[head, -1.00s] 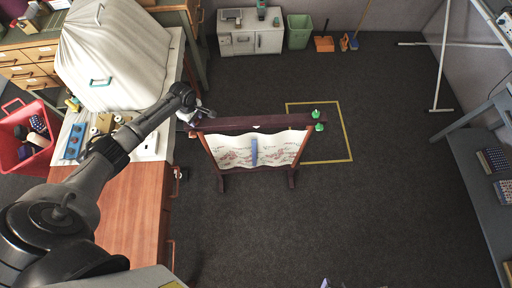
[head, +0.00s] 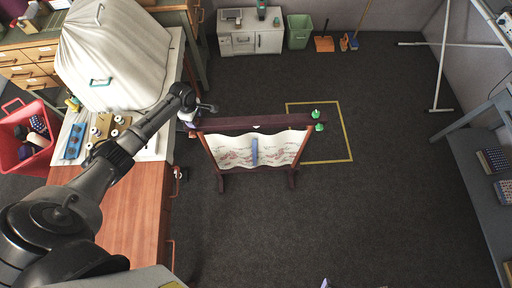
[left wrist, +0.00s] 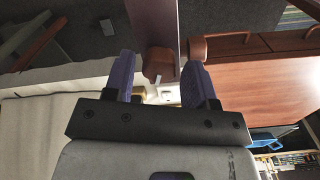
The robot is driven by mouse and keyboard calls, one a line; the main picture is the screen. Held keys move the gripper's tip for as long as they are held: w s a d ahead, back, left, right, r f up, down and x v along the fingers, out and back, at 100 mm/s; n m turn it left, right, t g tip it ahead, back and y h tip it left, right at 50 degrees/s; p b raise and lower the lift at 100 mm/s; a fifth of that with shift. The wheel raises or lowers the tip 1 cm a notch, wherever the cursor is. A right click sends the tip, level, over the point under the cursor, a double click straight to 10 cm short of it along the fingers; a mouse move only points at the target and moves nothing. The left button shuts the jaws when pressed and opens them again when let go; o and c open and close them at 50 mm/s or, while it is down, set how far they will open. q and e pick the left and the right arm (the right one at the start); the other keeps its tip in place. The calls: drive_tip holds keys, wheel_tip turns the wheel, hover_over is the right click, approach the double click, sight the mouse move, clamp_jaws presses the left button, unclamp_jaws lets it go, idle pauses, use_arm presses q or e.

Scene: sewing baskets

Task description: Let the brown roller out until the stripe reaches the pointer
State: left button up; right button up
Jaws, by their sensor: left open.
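The frame (head: 232,124) stands on the floor with a dark brown top bar and a pale printed cloth (head: 224,152) hanging in it. A blue stripe (head: 254,152) runs upright near the cloth's middle. A small white pointer (head: 256,127) sits just above it on the bar. My left gripper (head: 207,108) is at the bar's left end. In the left wrist view my left gripper (left wrist: 160,84) is open, its two purple fingers either side of a brown knob (left wrist: 159,64) beyond them; I cannot tell whether they touch it. The roller's left end is mostly hidden in the head view.
Green knobs (head: 318,127) sit at the frame's right end. A wooden workbench (head: 128,205) with spools and a covered machine (head: 118,55) stands on the left. A grey table (head: 480,190) is at the right. Dark floor around the frame is mostly clear.

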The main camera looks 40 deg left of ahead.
use_arm(q)
drive_tip(key=shift+r, duration=3)
